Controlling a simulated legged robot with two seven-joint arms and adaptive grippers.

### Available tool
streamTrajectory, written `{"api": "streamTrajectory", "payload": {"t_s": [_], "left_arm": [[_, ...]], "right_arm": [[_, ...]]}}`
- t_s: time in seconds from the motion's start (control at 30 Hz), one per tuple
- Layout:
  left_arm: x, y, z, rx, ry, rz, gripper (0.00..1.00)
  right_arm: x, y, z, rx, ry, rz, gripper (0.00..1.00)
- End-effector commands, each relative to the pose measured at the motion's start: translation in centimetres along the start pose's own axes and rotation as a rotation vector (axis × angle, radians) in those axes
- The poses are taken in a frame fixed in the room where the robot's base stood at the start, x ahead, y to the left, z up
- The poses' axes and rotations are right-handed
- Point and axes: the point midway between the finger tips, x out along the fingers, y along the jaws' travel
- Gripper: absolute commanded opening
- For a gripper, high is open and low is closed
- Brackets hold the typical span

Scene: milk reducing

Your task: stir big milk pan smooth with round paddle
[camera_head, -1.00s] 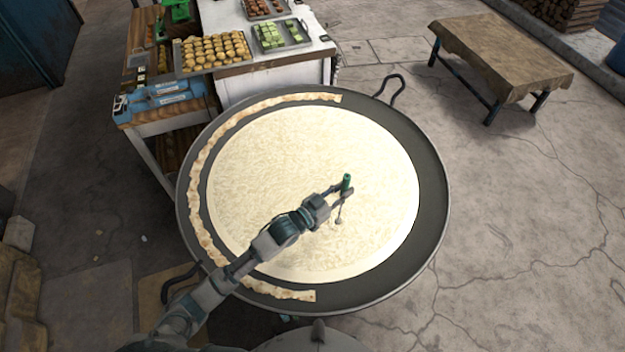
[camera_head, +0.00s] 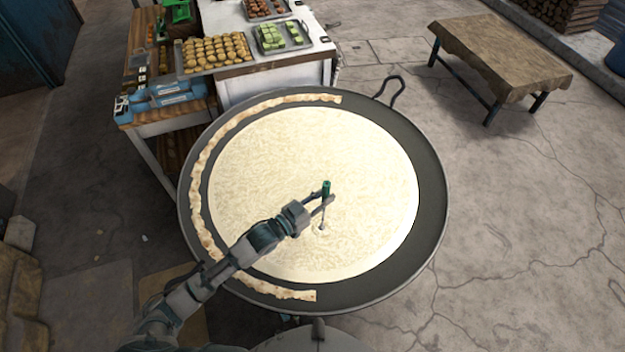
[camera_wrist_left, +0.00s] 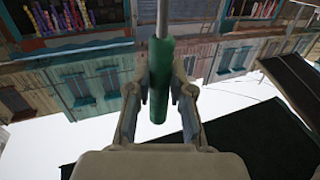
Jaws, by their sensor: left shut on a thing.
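The big dark milk pan (camera_head: 425,215) fills the middle of the head view and holds a wide pool of pale, grainy milk (camera_head: 270,160). A crust of cream (camera_head: 205,160) lines its left side and part of the near and far edges. My left gripper (camera_head: 325,197) is over the middle of the pan, shut on the green handle of the paddle (camera_head: 326,187). The handle also shows between the fingers in the left wrist view (camera_wrist_left: 160,80). The paddle's thin shaft points down, and its small end meets the milk surface. My right gripper is not in view.
A counter (camera_head: 275,70) with trays of sweets (camera_head: 213,53) stands behind the pan to the left. A cloth-covered table (camera_head: 500,55) stands at the back right. The pan's loop handle (camera_head: 391,88) sticks up at the far rim. Open floor lies to the right.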

Motion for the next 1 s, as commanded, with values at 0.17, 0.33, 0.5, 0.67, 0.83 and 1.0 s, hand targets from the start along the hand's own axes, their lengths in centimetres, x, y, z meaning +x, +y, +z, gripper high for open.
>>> {"api": "streamTrajectory", "payload": {"t_s": [0.17,0.33,0.5,0.67,0.83,1.0], "left_arm": [[-0.1,0.1,-0.2,0.0,0.003,0.001,0.0],[0.0,0.1,-0.2,0.001,0.002,0.001,0.0],[-0.1,0.0,-1.1,0.002,0.006,0.001,0.0],[-0.1,0.0,-2.5,0.002,0.006,0.001,0.0],[-0.2,-0.1,-4.0,0.001,0.005,0.001,0.0],[-0.2,-0.1,-5.5,0.002,0.006,0.001,0.0]], "right_arm": [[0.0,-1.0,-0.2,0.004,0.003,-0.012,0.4],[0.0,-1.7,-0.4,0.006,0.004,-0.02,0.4],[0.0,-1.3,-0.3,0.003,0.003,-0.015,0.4],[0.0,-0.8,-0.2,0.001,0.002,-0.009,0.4],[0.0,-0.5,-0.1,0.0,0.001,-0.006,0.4],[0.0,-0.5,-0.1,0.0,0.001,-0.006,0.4]]}}
